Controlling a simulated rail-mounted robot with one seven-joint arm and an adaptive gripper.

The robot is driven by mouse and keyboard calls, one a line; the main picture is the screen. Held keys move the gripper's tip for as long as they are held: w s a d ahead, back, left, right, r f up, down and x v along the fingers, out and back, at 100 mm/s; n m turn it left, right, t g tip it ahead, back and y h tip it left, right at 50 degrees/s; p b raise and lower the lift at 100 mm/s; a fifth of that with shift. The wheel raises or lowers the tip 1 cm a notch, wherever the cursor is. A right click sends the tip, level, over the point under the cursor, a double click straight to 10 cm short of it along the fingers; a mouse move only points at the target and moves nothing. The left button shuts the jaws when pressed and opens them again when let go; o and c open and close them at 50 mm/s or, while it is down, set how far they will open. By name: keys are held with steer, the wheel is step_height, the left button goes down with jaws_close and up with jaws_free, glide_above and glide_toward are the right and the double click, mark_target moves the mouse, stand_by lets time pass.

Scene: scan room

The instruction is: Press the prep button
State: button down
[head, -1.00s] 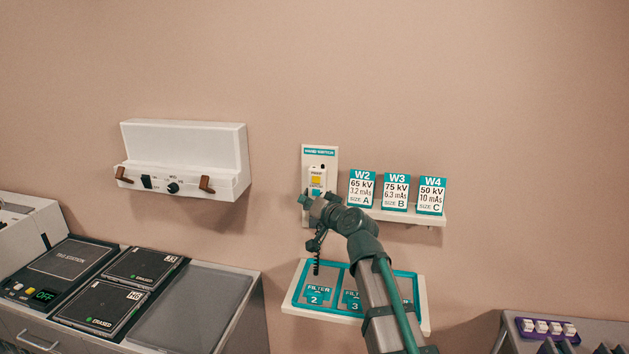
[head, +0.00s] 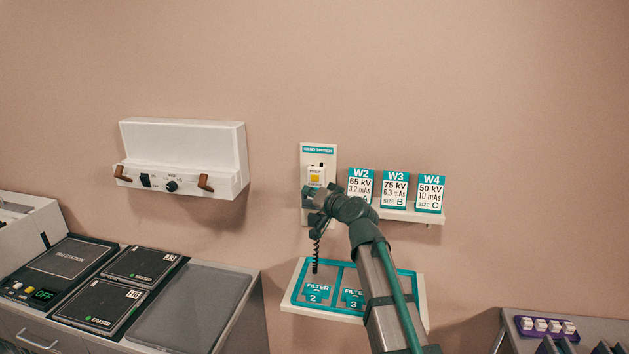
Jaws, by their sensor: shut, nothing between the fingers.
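A white hand switch (head: 316,172) hangs on a pale backing plate (head: 319,153) with a teal heading on the wall. A yellow button (head: 315,178) shows on its face, with lettering too small to read surely. My gripper (head: 308,192) is shut and empty, in front of the lower part of the switch, just below the yellow button. It hides the switch's lower end. I cannot tell whether the fingertips touch the switch. A dark coiled cord (head: 316,255) hangs below my gripper.
Cards W2 (head: 361,183), W3 (head: 395,190) and W4 (head: 430,194) stand on a small shelf just right of the switch. A filter tray (head: 289,305) lies below, partly behind my arm. A white wall box (head: 183,145) with knobs is at left. The wall above is clear.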

mark_target(315, 178)
steer(key=shift+w+d+b, duration=0.2)
steer(key=shift+w+b, duration=0.2)
steer(key=shift+w, duration=0.85)
steer(key=shift+w+d+b, duration=0.2)
steer(key=shift+w+b, duration=0.2)
steer(key=shift+w, duration=0.8)
steer(key=shift+w, duration=0.15)
steer(key=shift+w+b, duration=0.3)
steer(key=shift+b, duration=0.15)
steer(key=shift+w+d+b, duration=0.15)
steer(key=shift+w+b, duration=0.25)
steer(key=shift+w, duration=0.1)
steer(key=shift+s, duration=0.95)
steer(key=shift+s+a, duration=0.1)
steer(key=shift+a, duration=0.1)
